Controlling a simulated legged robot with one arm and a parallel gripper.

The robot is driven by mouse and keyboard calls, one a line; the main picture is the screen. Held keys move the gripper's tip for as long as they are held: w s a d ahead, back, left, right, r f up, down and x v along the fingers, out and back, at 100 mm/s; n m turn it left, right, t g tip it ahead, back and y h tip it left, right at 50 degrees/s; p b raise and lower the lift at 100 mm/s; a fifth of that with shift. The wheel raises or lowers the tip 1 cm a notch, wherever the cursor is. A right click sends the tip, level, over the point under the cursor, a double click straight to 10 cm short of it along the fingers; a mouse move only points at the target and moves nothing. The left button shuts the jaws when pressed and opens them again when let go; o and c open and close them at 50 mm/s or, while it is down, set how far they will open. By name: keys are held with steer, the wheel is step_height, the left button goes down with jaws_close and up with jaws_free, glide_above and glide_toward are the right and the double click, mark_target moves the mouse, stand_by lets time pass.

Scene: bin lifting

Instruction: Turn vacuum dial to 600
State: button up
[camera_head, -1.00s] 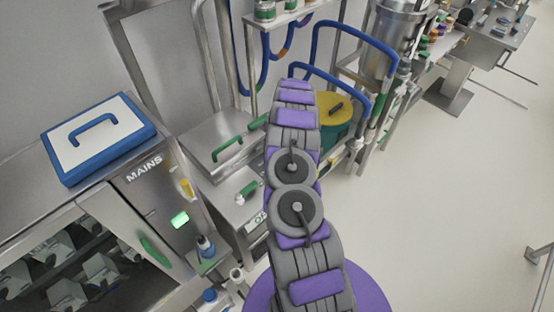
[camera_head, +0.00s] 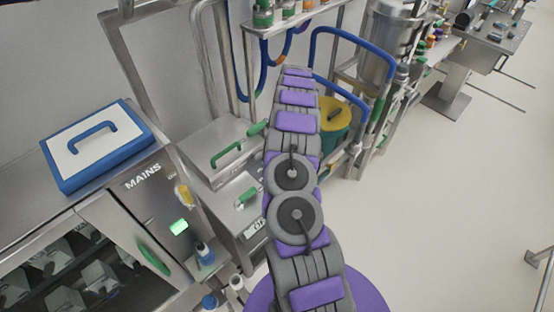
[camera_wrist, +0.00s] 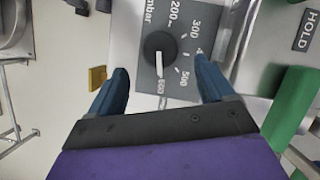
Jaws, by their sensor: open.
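The vacuum dial (camera_wrist: 159,46) is a round black knob on a dark grey scale plate (camera_wrist: 182,52) in the wrist view. Its white pointer (camera_wrist: 161,64) points down toward the lowest printed number, which looks like 600. 200, 300 and 500 also show around the knob; another number is partly hidden by the right finger. My gripper (camera_wrist: 161,68) is open, its two blue fingers below and to either side of the knob, with nothing between them. Whether the fingers touch the panel cannot be told. In the head view my arm hides the dial and gripper.
A green handle (camera_wrist: 290,108) and a HOLD label (camera_wrist: 307,30) are at the right of the wrist view. A yellow block (camera_wrist: 97,78) is left. The head view shows the MAINS cabinet (camera_head: 150,205), a yellow-topped bin (camera_head: 335,115) and free floor at right.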

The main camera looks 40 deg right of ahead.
steer(key=v, duration=0.9)
steer(key=shift+r, duration=0.3)
steer(key=shift+w+d, duration=0.1)
steer(key=shift+w, duration=0.05)
